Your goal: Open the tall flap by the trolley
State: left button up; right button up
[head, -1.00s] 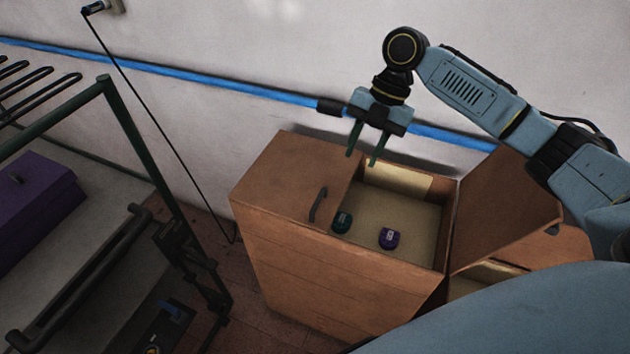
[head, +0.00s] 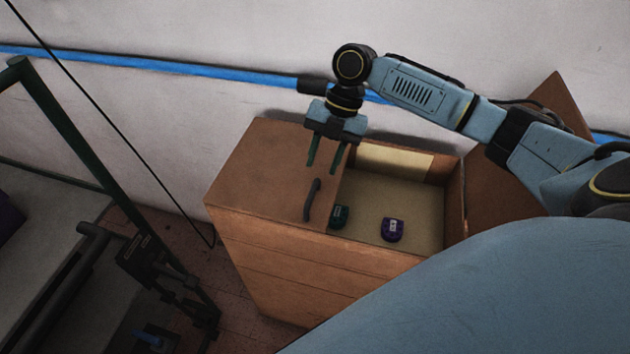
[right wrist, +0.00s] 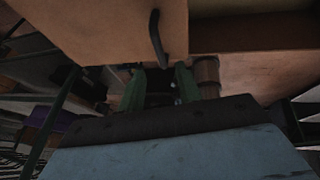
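The closed wooden flap (head: 265,165) covers the left part of the top of a wooden chest (head: 290,255), on the side towards the trolley (head: 70,125). Its dark bar handle (head: 312,199) stands near the flap's right edge. My right gripper (head: 325,168) is open and empty, its fingers pointing down just behind the handle in the head view. In the right wrist view the handle (right wrist: 158,38) shows beyond the gap between the green fingertips (right wrist: 160,85), seemingly apart from them. My left gripper is out of view.
The chest's right compartment is open and holds a green item (head: 340,216) and a purple item (head: 392,230). A raised wooden panel (head: 505,175) stands at its right. A blue wall rail (head: 180,68) runs behind. My blue body part covers the lower right.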

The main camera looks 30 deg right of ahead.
aim_at(313, 191)
jog(key=x, duration=0.6)
jog(key=shift+f, duration=0.15)
grip_shut()
